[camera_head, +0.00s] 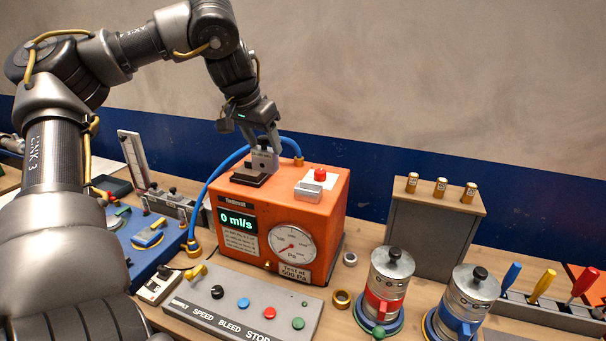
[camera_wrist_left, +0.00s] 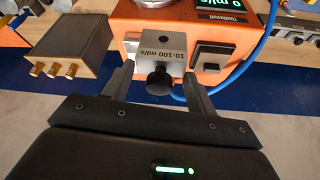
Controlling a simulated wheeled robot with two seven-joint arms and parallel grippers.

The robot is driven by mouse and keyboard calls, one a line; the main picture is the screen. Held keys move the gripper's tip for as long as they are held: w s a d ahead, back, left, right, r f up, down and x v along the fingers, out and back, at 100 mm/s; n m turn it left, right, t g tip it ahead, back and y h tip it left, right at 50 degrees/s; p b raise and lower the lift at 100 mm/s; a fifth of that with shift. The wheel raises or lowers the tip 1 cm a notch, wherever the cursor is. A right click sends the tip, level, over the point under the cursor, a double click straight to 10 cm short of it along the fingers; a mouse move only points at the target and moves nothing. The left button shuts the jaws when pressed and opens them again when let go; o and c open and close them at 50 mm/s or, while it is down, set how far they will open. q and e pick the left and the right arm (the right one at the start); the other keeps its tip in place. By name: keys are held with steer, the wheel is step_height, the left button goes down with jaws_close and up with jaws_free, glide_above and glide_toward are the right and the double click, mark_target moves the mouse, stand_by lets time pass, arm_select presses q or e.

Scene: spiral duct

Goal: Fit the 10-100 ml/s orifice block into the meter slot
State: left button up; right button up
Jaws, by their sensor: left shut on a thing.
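The orange meter (camera_head: 275,225) stands on the bench, its display reading 0 ml/s. On its top left is a dark raised slot piece (camera_head: 249,178); it also shows in the left wrist view (camera_wrist_left: 211,50). My left gripper (camera_head: 264,148) is shut on the grey 10-100 ml/s orifice block (camera_head: 264,160), holding it over the meter top beside the dark piece. In the left wrist view the block (camera_wrist_left: 165,54) shows its label and black knob between the fingers (camera_wrist_left: 159,76). Whether its underside touches anything is hidden. My right gripper is not in view.
A red button (camera_head: 320,174) and silver block (camera_head: 308,191) sit on the meter's top right. A blue hose (camera_head: 212,180) arches behind the gripper. A grey cabinet (camera_head: 430,230) with brass fittings, metal canisters (camera_head: 388,285) and a control panel (camera_head: 240,305) surround the meter.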

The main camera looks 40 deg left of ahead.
arm_select(q)
steer(key=w+d+f, duration=0.1)
steer(key=w+f, duration=0.3)
steer(key=w+d+f+p, duration=0.1)
steer(key=w+f, duration=0.3)
steer(key=w+d+f+p, duration=0.1)
steer(key=w+f, duration=0.3)
steer(key=shift+w+d, duration=0.1)
steer(key=shift+w, duration=0.3)
steer(key=shift+w+f, duration=0.1)
steer(key=shift+f, duration=0.15)
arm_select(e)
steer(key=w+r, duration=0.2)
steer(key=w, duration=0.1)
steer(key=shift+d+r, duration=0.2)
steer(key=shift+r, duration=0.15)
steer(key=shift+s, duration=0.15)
